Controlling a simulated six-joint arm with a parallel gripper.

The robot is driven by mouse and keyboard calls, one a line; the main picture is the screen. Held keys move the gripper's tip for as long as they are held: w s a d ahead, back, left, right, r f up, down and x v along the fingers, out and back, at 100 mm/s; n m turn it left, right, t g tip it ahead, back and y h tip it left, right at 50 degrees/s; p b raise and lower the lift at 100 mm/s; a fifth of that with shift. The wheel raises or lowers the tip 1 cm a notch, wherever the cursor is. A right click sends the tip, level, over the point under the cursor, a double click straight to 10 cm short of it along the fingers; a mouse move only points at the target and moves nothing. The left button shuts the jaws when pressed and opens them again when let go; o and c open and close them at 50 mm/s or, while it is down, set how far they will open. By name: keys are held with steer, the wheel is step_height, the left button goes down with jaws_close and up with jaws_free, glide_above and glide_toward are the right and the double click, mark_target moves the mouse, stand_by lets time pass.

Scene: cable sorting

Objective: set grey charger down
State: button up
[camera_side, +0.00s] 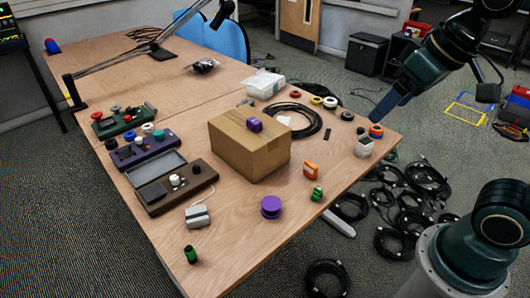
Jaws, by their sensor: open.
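A small grey block with a white band (197,216), which looks like the grey charger, lies flat on the table near its front left. My gripper (380,112) is at the table's right edge, far from that block, pointing down and left. Its jaws are open, though only one blue-grey finger shape is clear. Just below the fingertips are an orange and blue round piece (376,131) and a small whitish cup-like object (363,147). I cannot tell whether the gripper touches the round piece. I see nothing held.
A cardboard box (232,149) with a purple piece on top stands mid-table. A purple spool (270,207), orange and green pieces and a black cable coil (293,121) are around. The front table area is mostly clear.

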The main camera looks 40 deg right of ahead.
steer(key=shift+t, duration=0.3)
steer(key=s, duration=0.1)
steer(key=s+f, duration=0.1)
steer(key=s, duration=0.1)
steer(key=s+d+f, duration=0.1)
steer(key=shift+s+f, duration=0.15)
steer(key=shift+s, duration=0.2)
